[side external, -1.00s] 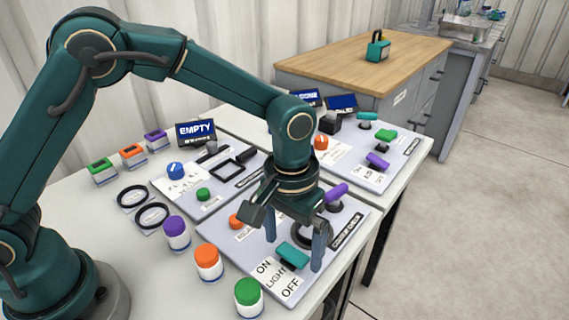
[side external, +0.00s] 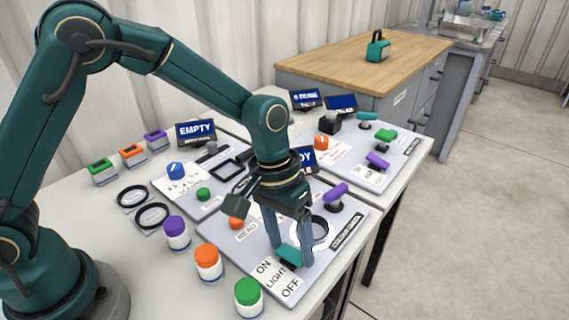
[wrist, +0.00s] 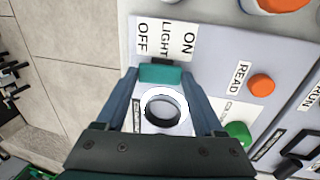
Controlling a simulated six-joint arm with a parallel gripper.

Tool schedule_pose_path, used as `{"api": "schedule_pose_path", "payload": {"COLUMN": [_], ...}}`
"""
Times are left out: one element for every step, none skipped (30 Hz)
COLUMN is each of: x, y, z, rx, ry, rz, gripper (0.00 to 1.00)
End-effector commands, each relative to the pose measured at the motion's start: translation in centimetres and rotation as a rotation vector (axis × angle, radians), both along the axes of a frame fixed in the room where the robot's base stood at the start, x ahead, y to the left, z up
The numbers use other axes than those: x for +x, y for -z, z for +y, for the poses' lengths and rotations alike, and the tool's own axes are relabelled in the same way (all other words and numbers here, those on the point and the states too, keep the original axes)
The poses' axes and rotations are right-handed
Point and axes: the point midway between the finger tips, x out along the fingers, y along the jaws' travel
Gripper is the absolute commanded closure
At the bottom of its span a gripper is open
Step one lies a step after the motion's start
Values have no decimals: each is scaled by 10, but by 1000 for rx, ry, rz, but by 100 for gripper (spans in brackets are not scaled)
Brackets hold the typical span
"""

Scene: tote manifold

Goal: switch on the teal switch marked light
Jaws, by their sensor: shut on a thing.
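The teal switch (side external: 288,256) sits at the front of the near panel, beside the white label (side external: 276,277) reading ON, LIGHT and OFF. My gripper (side external: 292,252) points down with one finger on each side of it. In the wrist view the teal switch (wrist: 160,73) lies between my two fingertips (wrist: 160,76), which are shut on it. The label (wrist: 165,40) is just beyond it there. The ring (wrist: 163,107) behind the switch glows white around a dark inner ring. The fingers partly hide the switch in the side view, and its exact tilt is hard to tell.
A purple lever (side external: 337,194) stands behind the ring, and an orange button (side external: 236,223) lies left of my gripper. Orange (side external: 208,262) and green (side external: 248,297) capped jars stand along the panel's left side. A back panel carries more switches.

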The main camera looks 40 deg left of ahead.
Motion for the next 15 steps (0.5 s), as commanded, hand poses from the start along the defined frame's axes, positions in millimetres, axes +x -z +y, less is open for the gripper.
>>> {"api": "schedule_pose_path", "payload": {"x": [-1,-1,0,0,0,0,0,0,0,0,0,0,0,0,0], "y": [0,0,0,0,0,0,0,0,0,0,0,0,0,0,0], "z": [0,1,1,1,1,0,0,0,0,0,0,0,0,0,0], "rx": [-15,-21,-28,-30,-32,-32,-32,-32,-32,-32,-32,-32,-32,-31,-31], "ry": [-3,-3,-3,-1,-1,0,0,0,0,0,0,0,0,0,0], "rz": [3,2,1,0,-1,-1,-1,-1,-1,-1,-1,-1,-1,-1,-1], "gripper": [86,86,86,86,86,86,86,86,86,86,86,86,22,11,0]}}
